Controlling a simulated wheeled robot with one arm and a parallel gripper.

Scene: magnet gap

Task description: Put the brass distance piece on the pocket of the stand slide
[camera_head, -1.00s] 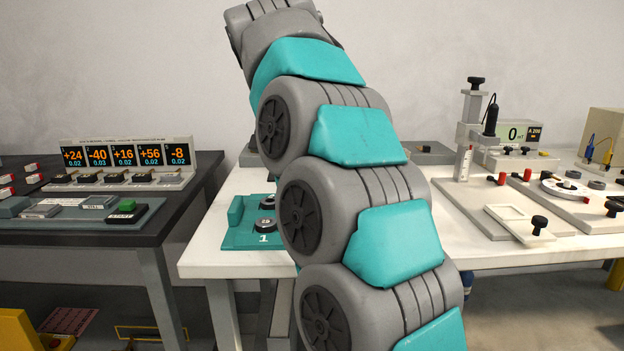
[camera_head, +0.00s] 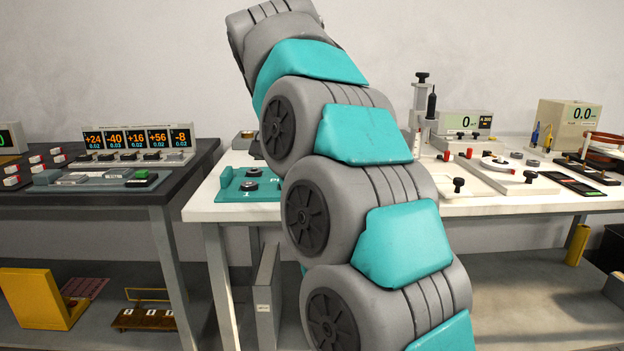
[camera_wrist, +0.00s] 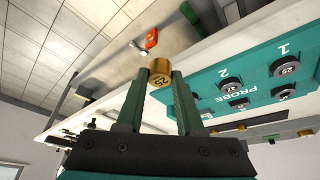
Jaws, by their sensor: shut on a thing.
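My gripper (camera_wrist: 160,82) is shut on the brass distance piece (camera_wrist: 160,75), a short brass cylinder marked "25" held between the fingertips in the wrist view. The gripper and piece do not show in the head view, where my arm fills the middle. The stand (camera_head: 421,105), with a tall post and black top knob, is on the white table right of my arm. The stand slide (camera_head: 446,187), a pale plate with a black knob, lies at its front. My arm covers much of it, and I cannot make out its pocket.
A teal probe tray (camera_head: 229,192) with dark round pieces lies on the white table (camera_head: 205,209); the tray is near my gripper in the wrist view (camera_wrist: 212,103). A meter (camera_head: 465,124) and other instruments stand at the right. A dark table (camera_head: 90,194) is at the left.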

